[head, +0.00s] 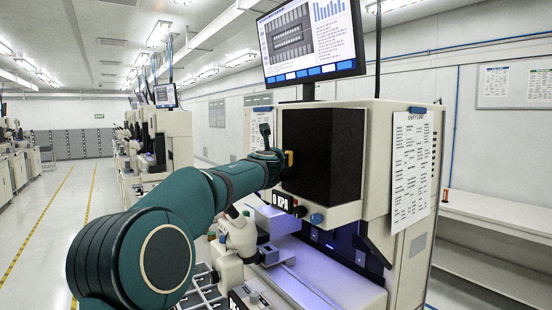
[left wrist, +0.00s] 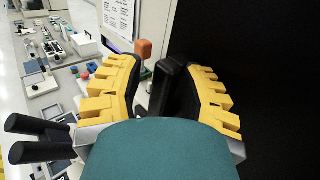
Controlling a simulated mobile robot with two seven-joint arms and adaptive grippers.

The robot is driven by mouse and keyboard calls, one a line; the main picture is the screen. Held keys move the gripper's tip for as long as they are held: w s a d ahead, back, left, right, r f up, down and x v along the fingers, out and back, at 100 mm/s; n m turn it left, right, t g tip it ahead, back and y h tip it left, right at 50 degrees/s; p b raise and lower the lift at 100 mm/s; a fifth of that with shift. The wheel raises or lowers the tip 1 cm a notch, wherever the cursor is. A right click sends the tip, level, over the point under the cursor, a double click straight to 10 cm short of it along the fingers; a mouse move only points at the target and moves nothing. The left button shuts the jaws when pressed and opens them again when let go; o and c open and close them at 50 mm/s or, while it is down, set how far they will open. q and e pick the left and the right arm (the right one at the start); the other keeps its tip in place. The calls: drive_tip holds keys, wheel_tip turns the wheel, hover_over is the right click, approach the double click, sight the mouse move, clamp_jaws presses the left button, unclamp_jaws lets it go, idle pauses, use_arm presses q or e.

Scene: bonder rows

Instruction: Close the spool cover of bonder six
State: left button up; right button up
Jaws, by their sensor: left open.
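The black spool cover (head: 335,150) is on the upper front of the cream bonder, below the monitor. I cannot tell for sure how far it stands open. My left gripper (head: 287,159) is at the cover's left side, mostly hidden behind my own wrist. In the left wrist view, the yellow-padded fingers of my left gripper (left wrist: 162,72) are spread apart. A black upright bar (left wrist: 168,88) lies between them, and contact is not clear. The cover's dark panel (left wrist: 275,65) fills the right of that view. My right gripper is not in view.
A monitor (head: 310,42) stands above the machine. A microscope (head: 238,232) and a lit work stage (head: 305,262) are below the cover. A paper sheet (head: 411,170) hangs on the machine's side. A white shelf (head: 500,213) is at right. The aisle at left is clear.

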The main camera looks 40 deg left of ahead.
use_arm(q)
drive_tip(key=shift+d, duration=0.25)
drive_tip(key=v, duration=1.2)
drive_tip(key=shift+a, duration=0.2)
drive_tip(key=shift+f, duration=0.1)
